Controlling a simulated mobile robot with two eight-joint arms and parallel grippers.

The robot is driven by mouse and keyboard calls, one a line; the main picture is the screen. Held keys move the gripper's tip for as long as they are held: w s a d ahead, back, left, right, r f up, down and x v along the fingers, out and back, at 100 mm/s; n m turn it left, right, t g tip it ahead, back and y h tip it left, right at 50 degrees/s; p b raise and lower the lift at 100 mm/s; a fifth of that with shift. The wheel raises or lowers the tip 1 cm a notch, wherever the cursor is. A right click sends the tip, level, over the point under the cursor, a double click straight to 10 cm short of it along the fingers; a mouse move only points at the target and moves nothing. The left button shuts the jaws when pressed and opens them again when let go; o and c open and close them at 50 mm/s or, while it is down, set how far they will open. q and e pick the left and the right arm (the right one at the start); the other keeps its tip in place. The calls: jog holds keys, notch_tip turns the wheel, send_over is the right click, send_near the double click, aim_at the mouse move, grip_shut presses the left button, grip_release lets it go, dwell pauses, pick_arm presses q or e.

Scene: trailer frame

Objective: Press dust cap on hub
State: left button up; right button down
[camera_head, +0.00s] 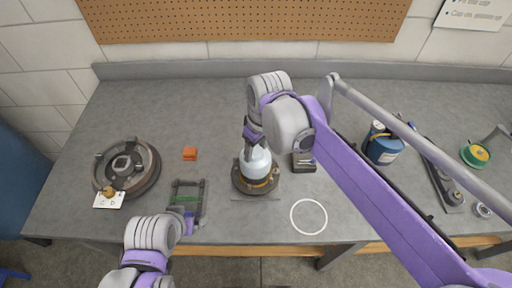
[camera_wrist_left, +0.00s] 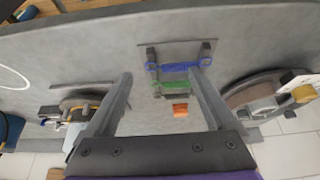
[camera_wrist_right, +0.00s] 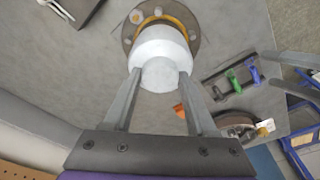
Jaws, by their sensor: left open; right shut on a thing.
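The hub (camera_head: 256,186) is a dark round flange with bolts and an orange ring, standing on the bench in the middle of the head view. It also shows at the top of the right wrist view (camera_wrist_right: 188,22). A white, stepped, round cap (camera_head: 256,162) is at the hub's top; I cannot tell whether it is fully seated. My right gripper (camera_wrist_right: 160,76) is shut on the cap's narrower end, with a finger on each side. My left gripper (camera_wrist_left: 163,76) is open and empty above the bench, near a small dark rack (camera_head: 187,197) with green and blue bars.
A drum-like wheel part (camera_head: 147,170) with a tag lies at left. An orange block (camera_head: 190,153) sits behind the rack. A dark box (camera_head: 303,163) is just right of the hub, and a blue can (camera_head: 383,148) stands farther right. A white ring outline (camera_head: 309,217) marks clear bench.

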dwell(0.3)
jog(key=shift+c, duration=0.6)
grip_release()
jog(key=shift+o, duration=0.6)
pick_arm(q)
jog(key=shift+r, duration=0.1)
pick_arm(e)
jog(key=shift+r+p, duration=2)
jog(key=shift+r, duration=1.55)
pick_arm(q)
jog(key=r, duration=0.1)
jog(key=w+r, duration=0.1)
jog(key=r, duration=0.1)
jog(key=w+r, duration=0.1)
jog(key=r, duration=0.1)
jog(key=shift+r, duration=0.25)
pick_arm(e)
grip_shut()
